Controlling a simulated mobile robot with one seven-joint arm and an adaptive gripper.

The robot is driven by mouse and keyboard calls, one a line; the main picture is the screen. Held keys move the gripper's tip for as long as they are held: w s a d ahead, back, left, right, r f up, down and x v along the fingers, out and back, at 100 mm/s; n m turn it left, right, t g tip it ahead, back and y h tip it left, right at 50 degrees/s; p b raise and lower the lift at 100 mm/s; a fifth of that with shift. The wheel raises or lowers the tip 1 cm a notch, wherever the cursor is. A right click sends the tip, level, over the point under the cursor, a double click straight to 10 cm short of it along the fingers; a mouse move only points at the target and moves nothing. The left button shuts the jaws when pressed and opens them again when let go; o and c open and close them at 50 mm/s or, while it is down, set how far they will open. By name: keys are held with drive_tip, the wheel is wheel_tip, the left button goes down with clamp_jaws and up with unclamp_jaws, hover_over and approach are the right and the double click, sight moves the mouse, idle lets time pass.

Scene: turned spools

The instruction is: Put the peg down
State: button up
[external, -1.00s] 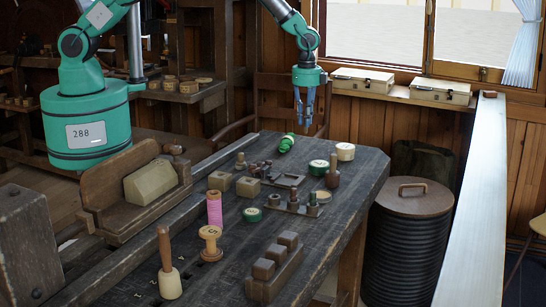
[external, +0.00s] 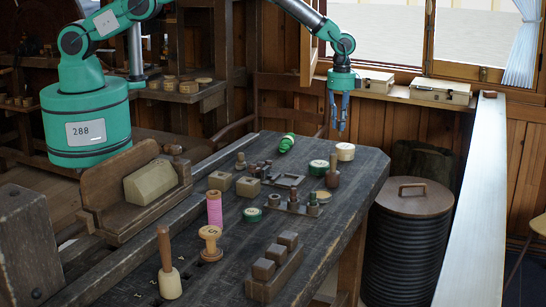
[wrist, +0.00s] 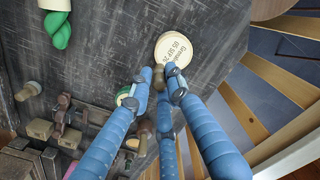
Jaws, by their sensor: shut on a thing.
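My gripper (external: 340,122) hangs fingers down above the far right corner of the dark workbench (external: 345,205), clear of its top. In the wrist view, my blue fingers (wrist: 160,80) are closed together on a small brown piece, seemingly the peg (wrist: 158,77). It is mostly hidden by the fingers, and I cannot make it out in the external view. In the wrist view, a round cream lid (wrist: 174,51) with writing lies on the bench just beyond the fingertips.
A green twisted piece (external: 287,143) lies to the left. Spools, blocks and a holder plate (external: 292,207) fill the middle. The right bench strip is clear.

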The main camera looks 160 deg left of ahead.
drive_tip(key=shift+w+a, duration=0.2)
drive_tip(key=shift+a, duration=0.3)
drive_tip(key=shift+f, duration=0.1)
drive_tip(key=shift+f, duration=1.7)
drive_tip(key=shift+f, duration=0.15)
drive_tip(key=o, duration=0.7)
wheel_tip(320, 180, up, 12)
drive_tip(key=shift+r, duration=0.2)
